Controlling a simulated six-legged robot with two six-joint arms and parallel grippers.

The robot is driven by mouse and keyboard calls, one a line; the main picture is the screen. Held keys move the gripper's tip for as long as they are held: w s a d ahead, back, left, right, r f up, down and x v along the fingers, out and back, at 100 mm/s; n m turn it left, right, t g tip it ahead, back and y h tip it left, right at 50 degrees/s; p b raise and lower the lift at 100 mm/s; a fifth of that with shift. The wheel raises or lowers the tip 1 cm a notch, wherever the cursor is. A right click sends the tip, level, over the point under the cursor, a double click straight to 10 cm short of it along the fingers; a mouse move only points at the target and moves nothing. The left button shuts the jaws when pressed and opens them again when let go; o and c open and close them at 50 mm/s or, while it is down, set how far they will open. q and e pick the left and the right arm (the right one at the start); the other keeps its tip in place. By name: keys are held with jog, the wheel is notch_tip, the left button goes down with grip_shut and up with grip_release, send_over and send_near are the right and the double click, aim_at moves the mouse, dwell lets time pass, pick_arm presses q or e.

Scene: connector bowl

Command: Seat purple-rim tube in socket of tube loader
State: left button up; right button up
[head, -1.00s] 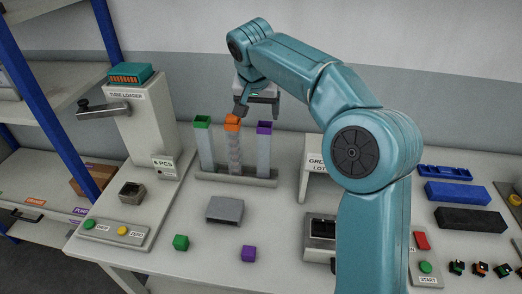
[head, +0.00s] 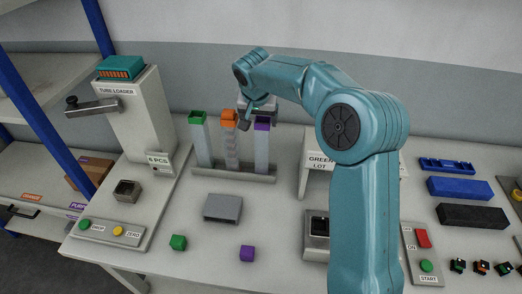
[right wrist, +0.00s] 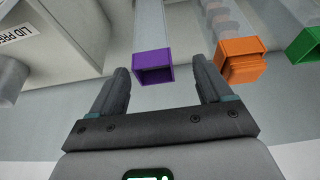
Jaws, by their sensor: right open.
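The purple-rim tube (head: 262,150) stands upright at the right end of the tube rack, with orange-rim (head: 230,145) and green-rim (head: 201,145) tubes to its left. My right gripper (head: 257,113) is open and empty at the top of the purple-rim tube. In the right wrist view, the purple rim (right wrist: 153,68) shows between the two spread fingers (right wrist: 163,88), with gaps on both sides. The tube loader (head: 140,115) stands at the left, and its dark square socket (head: 127,190) sits on its base. My left gripper is not in view.
The orange rim (right wrist: 242,60) is close beside one finger in the right wrist view.

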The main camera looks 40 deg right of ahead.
aim_at(263, 128)
jog(key=shift+f, duration=0.15)
jog(key=shift+s+d+f+p, duration=0.2)
jog(key=shift+s+f+p, duration=0.05)
jog(key=shift+s+p, duration=0.05)
jog(key=p+x, duration=0.1)
jog(key=x, duration=0.3)
jog(key=shift+d+f+p, duration=0.1)
jog(key=shift+p, duration=0.2)
jog(key=shift+w+f, duration=0.25)
jog(key=shift+f, duration=0.05)
jog(key=shift+s, duration=0.25)
jog(key=shift+s+r, duration=0.1)
jog(key=shift+c, duration=1.2)
jog(key=shift+d, duration=0.1)
jog(key=c, duration=0.5)
jog(key=shift+w, duration=0.25)
jog(key=c, duration=0.7)
jog(key=shift+o, duration=0.2)
jog(key=shift+s, duration=0.15)
